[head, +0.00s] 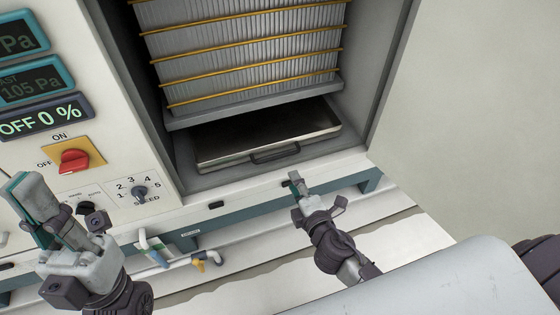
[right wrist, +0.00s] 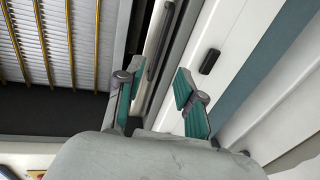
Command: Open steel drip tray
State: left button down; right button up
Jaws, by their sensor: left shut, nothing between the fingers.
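The steel drip tray (head: 225,146) is a shallow metal tray at the bottom of the open cabinet, under the filter pack. Its dark bar handle (head: 275,154) is on its front edge, and also shows in the right wrist view (right wrist: 161,42). My right gripper (head: 296,184) is in front of the cabinet sill, just below and to the right of the handle. In the right wrist view its green-padded fingers (right wrist: 160,90) are open and apart, with the handle beyond them; I see no grip on it. My left gripper (head: 32,200) is shut and empty before the control panel.
A pleated filter pack with yellow bars (head: 245,55) hangs over the tray. An open door panel (head: 475,110) stands to the right. The control panel has a red switch (head: 75,160) and a speed knob (head: 140,193). Small pipes (head: 165,252) are below.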

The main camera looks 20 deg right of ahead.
aim_at(280, 157)
jog(key=b+x, duration=0.2)
jog(key=x, duration=1)
jog(key=shift+w+b, duration=0.3)
grip_shut()
